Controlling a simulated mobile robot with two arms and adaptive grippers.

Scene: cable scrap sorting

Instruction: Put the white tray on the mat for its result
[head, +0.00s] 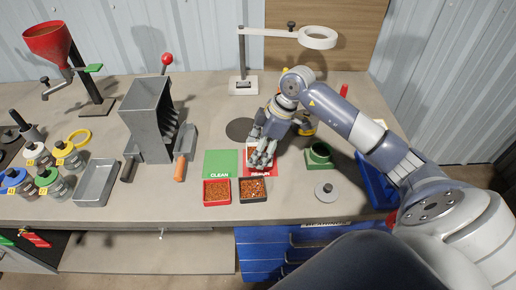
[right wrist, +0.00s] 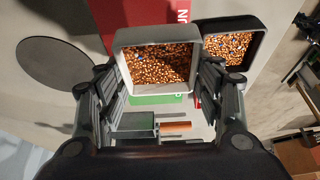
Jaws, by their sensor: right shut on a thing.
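The white tray (right wrist: 122,44), full of copper-coloured granules, is between the fingers of my right gripper (right wrist: 160,100) in the right wrist view. The gripper is shut on it. I cannot tell whether the tray touches the mat. The red mat also shows behind the tray in the right wrist view (right wrist: 135,12). The green CLEAN mat (head: 221,163) is bare, just left of the red one. My left gripper is not in view.
A red tray (head: 217,204) and a black tray (head: 252,200), both with granules, stand in front of the mats. A grey machine (head: 150,115) stands left, a ring lamp (head: 318,37) behind.

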